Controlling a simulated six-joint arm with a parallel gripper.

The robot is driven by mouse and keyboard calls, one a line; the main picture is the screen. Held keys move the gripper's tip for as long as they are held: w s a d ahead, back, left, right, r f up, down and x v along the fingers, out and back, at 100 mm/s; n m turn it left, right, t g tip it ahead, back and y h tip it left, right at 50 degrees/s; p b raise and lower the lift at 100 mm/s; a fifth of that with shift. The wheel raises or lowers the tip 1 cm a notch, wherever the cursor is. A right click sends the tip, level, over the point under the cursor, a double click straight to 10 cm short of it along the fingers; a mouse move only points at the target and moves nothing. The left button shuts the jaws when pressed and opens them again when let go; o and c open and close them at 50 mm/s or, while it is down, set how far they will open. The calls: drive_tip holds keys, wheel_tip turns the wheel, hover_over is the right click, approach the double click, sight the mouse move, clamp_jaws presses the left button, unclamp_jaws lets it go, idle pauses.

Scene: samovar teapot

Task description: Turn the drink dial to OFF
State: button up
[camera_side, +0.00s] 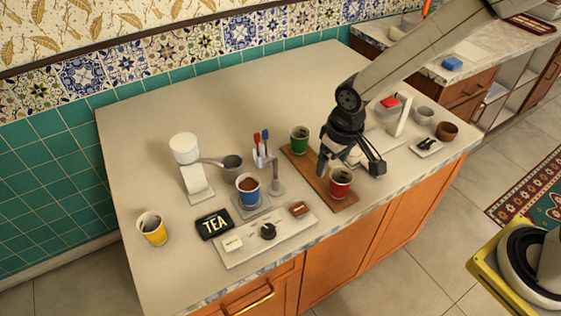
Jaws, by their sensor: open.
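The drink dial (268,231) is a small black knob on a pale control panel (240,257) near the counter's front edge. Its pointer direction is too small to read.
A blue cup (249,194) of brown drink stands behind the panel, near a tap (276,178). A green cup (299,141) is at the wooden board's (298,160) back. A yellow cup (152,230) stands far left, and a white dispenser (190,165) behind. The counter's back left is clear.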

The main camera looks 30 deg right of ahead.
drive_tip(key=w+a+f+n, duration=0.15)
drive_tip(key=a+f, duration=0.25)
drive_tip(key=a, duration=0.4)
drive_tip(key=g, duration=0.1)
hover_over(268, 228)
wheel_tip(268, 228, down, 4)
drive_tip(key=shift+r, duration=0.1)
drive_tip(key=shift+f, duration=0.2)
drive_tip(key=shift+f, duration=3.75)
clamp_jaws()
